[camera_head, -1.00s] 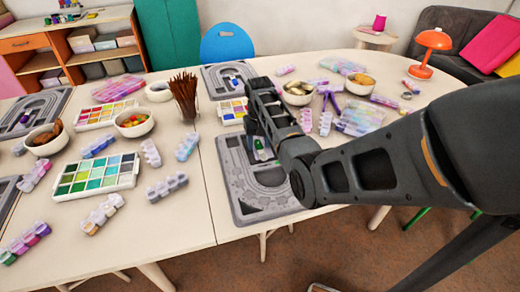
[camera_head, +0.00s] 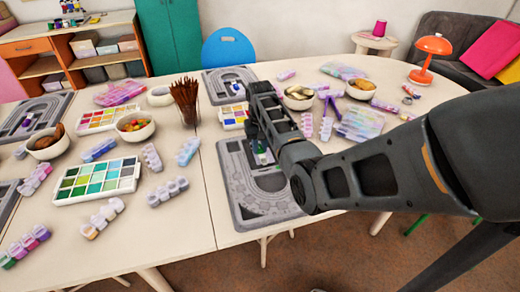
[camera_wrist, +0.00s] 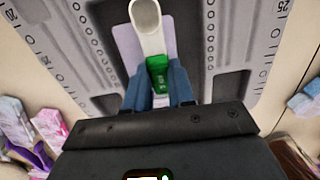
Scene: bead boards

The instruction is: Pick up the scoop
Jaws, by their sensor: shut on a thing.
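The scoop has a pale rounded bowl (camera_wrist: 147,17) and a green handle (camera_wrist: 157,70) in the wrist view. My gripper (camera_wrist: 159,88) is shut on the green handle, with its blue fingers on both sides. A grey bead board (camera_wrist: 222,32) with printed marks lies under the scoop. In the head view, my gripper (camera_head: 257,158) is over the upper part of that grey board (camera_head: 262,205) near the table's front edge, and my arm hides part of it. Only a bit of green shows there. I cannot tell if the scoop touches the board.
A jar of brown sticks (camera_head: 188,100) stands left of my arm. Bowls of beads (camera_head: 134,124) and a paint-like tray of colours (camera_head: 98,180) lie farther left. A bowl (camera_head: 299,98) and a clear bead box (camera_head: 360,124) are to the right. The front right table edge is clear.

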